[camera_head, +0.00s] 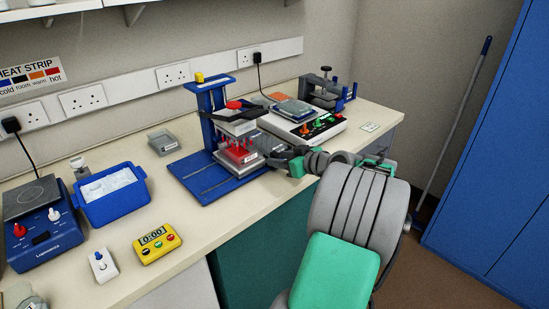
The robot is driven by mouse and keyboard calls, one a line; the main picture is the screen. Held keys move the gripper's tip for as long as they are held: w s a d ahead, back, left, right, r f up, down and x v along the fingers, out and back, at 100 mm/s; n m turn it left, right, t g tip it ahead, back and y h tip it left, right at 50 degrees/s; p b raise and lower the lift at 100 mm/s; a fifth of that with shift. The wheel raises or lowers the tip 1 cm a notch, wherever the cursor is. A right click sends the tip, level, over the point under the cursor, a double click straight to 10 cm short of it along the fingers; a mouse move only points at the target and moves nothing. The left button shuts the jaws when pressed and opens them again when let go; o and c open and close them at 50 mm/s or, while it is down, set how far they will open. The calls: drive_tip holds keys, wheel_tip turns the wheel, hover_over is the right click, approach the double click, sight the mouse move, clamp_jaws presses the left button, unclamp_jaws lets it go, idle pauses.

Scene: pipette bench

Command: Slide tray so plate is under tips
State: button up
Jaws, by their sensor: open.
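A blue pipetting stand (213,96) with a yellow knob on top stands on a blue base plate (192,178) with slots in it. Its head carries a red knob (234,104), and a cluster of red tips (238,151) hangs below. A grey tray (229,172) sits low on the base around and under the tips. A pale plate (251,163) shows at its right side; I cannot tell exactly how it lines up with the tips. My gripper (273,159) is open at the tray's right end; whether it touches the tray is unclear.
A balance-like white device (305,126) stands behind my gripper. A blue ice tub (119,211), small grey dish (163,142), yellow timer (157,244) and blue hotplate (47,242) stand left. Bare bench lies in front of the stand's base.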

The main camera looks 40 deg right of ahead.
drive_tip(key=shift+x, duration=1.5)
drive_tip(key=shift+c, duration=0.4)
clamp_jaws()
